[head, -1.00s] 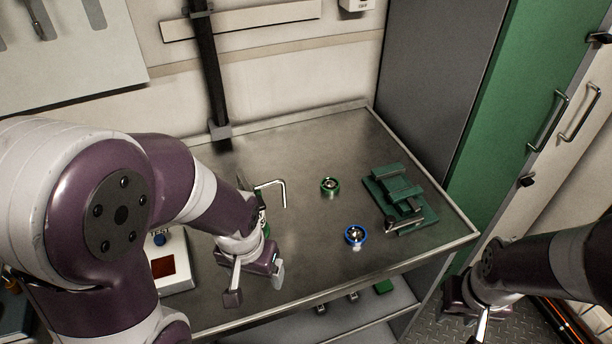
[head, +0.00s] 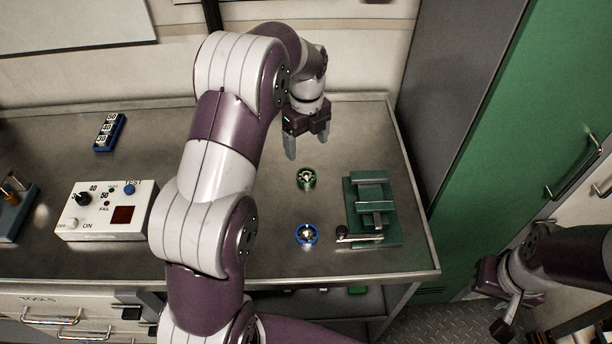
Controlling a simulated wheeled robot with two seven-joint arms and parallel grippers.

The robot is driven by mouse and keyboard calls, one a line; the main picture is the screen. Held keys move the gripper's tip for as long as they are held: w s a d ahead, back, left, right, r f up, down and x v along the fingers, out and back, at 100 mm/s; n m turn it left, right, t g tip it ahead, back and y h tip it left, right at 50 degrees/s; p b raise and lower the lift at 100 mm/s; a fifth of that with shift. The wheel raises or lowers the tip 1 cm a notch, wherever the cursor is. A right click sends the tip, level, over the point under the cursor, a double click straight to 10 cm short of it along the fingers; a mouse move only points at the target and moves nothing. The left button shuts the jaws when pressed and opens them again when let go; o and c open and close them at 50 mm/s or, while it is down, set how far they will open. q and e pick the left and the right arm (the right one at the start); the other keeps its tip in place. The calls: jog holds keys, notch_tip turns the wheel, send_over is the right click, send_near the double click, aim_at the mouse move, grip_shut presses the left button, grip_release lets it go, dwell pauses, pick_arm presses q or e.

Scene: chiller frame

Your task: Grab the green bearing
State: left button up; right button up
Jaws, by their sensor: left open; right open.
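The green bearing (head: 306,178) is a small ring lying flat on the metal bench top, near the middle of the head view. My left gripper (head: 307,150) is just behind and above it, with its fingers apart and pointing down. Nothing is between the fingers, and the bearing looks free of them. A blue bearing (head: 306,235) lies on the bench in front of the green one. My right gripper (head: 507,312) is at the lower right, off the bench edge and away from both bearings. It is open and empty.
A green vise (head: 385,228) stands to the right of the bearings. A white tester box (head: 142,190) and a small blue block with numbers (head: 108,132) are at the left. A green cabinet door (head: 520,130) stands right of the bench. Bare bench (head: 270,270) lies around the blue bearing.

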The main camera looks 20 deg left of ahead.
aim_at(307, 175)
pick_arm(q)
notch_tip(307, 175, down, 11)
jog(key=p, duration=0.3)
jog(key=shift+r, duration=0.2)
jog(key=shift+w+f, duration=0.15)
jog(key=shift+f, duration=0.25)
jog(key=shift+r, duration=0.1)
jog(key=c, duration=1.2)
pick_arm(e)
jog(key=shift+r, duration=0.65)
